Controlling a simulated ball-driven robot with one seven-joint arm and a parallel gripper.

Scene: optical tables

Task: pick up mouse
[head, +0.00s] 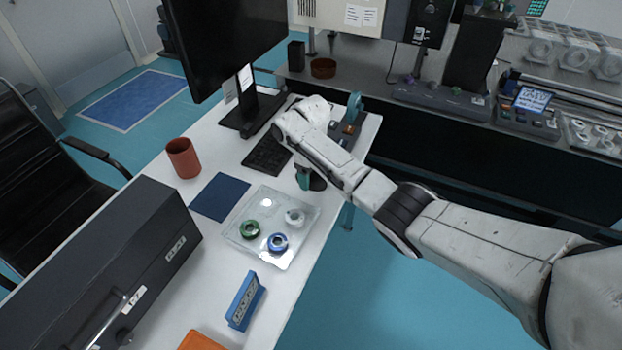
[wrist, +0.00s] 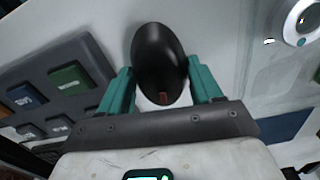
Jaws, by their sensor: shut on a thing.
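The mouse (wrist: 158,55) is black and oval, and in the wrist view it sits between the two teal fingers of my gripper (wrist: 160,88). My gripper is shut on it. In the head view my gripper (head: 304,180) is at the table's right side, between the keyboard and the clear tray, with the dark mouse (head: 317,184) just showing at its fingers. Whether the mouse touches the table or is raised off it, I cannot tell.
The white table (head: 185,270) holds a black keyboard (head: 266,157), a blue mat (head: 220,197), a brown cup (head: 183,158) and a clear tray (head: 243,207) with several rings. A monitor (head: 225,45) stands behind. A grey button panel (wrist: 60,90) lies left in the wrist view.

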